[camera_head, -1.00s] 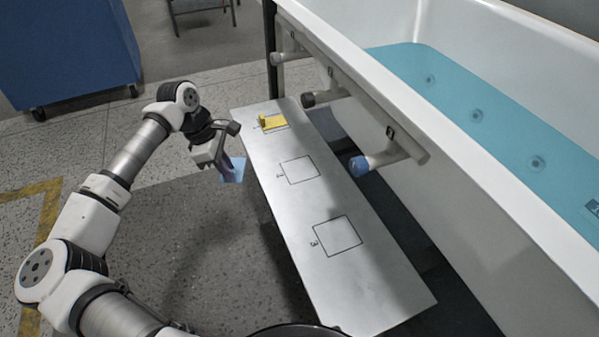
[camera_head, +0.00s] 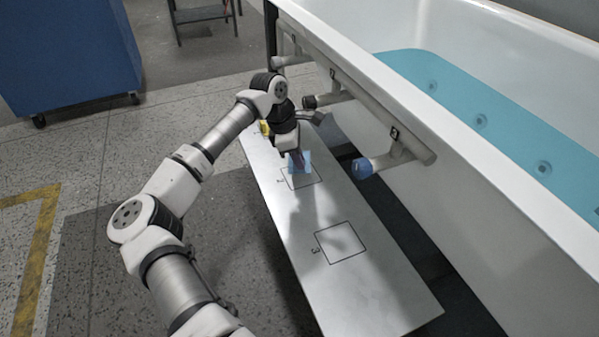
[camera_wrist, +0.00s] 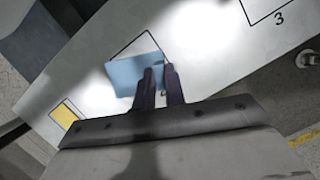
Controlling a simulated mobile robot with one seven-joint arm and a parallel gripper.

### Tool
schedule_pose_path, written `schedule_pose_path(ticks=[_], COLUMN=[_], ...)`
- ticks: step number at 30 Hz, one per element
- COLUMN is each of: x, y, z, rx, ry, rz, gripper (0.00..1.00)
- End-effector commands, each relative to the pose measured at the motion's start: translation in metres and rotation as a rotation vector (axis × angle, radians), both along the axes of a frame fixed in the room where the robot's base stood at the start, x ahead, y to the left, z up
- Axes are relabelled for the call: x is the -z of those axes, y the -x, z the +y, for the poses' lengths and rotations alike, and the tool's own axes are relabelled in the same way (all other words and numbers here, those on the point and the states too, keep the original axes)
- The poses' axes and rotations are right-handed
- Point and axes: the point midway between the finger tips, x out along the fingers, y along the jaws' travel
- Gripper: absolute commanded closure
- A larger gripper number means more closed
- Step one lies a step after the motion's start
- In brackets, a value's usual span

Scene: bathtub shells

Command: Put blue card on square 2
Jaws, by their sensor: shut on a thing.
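The blue card (camera_head: 302,158) is between the fingers of my gripper (camera_head: 297,160), over or at square 2 (camera_head: 316,183) on the white board (camera_head: 355,285). In the wrist view the blue card (camera_wrist: 128,75) sticks out to the left of my gripper fingers (camera_wrist: 160,82) and covers part of the outline of square 2 (camera_wrist: 138,40). My gripper is shut on the card. Whether the card touches the board cannot be told. Square 3 (camera_head: 340,243) is empty.
A yellow object (camera_head: 265,127) lies at the far end of the board, partly hidden by my arm; it also shows in the wrist view (camera_wrist: 64,114). The bathtub (camera_head: 480,150) with pipes (camera_head: 400,155) beneath its rim stands close on the right. A blue cabinet (camera_head: 70,50) stands far left.

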Motion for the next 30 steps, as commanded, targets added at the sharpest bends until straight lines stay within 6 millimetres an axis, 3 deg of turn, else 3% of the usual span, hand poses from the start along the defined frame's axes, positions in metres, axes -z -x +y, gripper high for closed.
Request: schedule_pose_path(ticks=[10,22,23,27,30], x=[0.050,0.053,0.051,0.051,0.051], y=[0.000,-0.001,-0.001,-0.001,-0.001], z=[-0.003,-0.003,-0.003,-0.003,-0.003], rx=[0.002,0.001,0.001,0.001,0.001], ry=[0.002,-0.001,0.000,0.000,0.000], rz=[0.000,0.000,0.000,0.000,0.000], gripper=[1.00,1.00,0.84,0.67,0.67])
